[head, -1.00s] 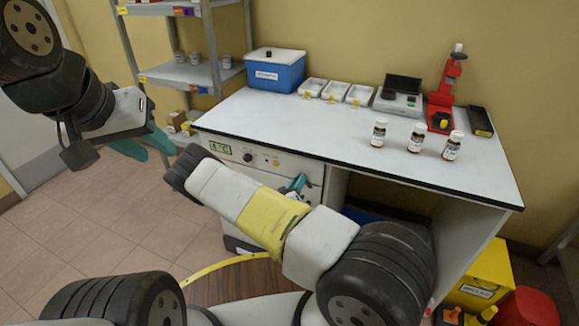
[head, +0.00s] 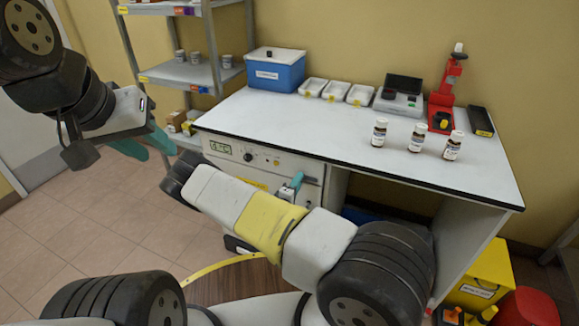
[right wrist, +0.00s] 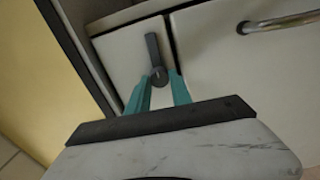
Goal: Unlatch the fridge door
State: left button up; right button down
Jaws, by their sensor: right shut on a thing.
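The fridge (head: 312,170) is the white unit under the bench, with a green display reading about 4 °C. Its dark latch lever (right wrist: 153,48) on a round hub shows in the right wrist view, beside the door seam. My right gripper (right wrist: 158,92) has its teal fingers on both sides of the hub end and is shut on the latch. In the head view, the right gripper's teal part (head: 297,180) shows at the fridge front, mostly hidden behind my forearm. My left gripper (head: 146,144) hangs open and empty at the left, away from the fridge. The door looks closed.
A metal bar handle (right wrist: 285,22) is on the panel right of the latch. The bench top (head: 290,125) holds three small bottles, white trays, a blue box (head: 274,72) and a red stand (head: 447,90). A shelf rack (head: 180,73) stands behind left. Floor at left is clear.

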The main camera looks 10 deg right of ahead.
jog(key=shift+f+n, duration=0.1)
jog(key=shift+n, duration=0.4)
jog(key=c, duration=1.1)
grip_release()
jog(key=shift+c, duration=0.2)
jog(key=shift+a, duration=0.1)
jog(key=v, duration=0.8)
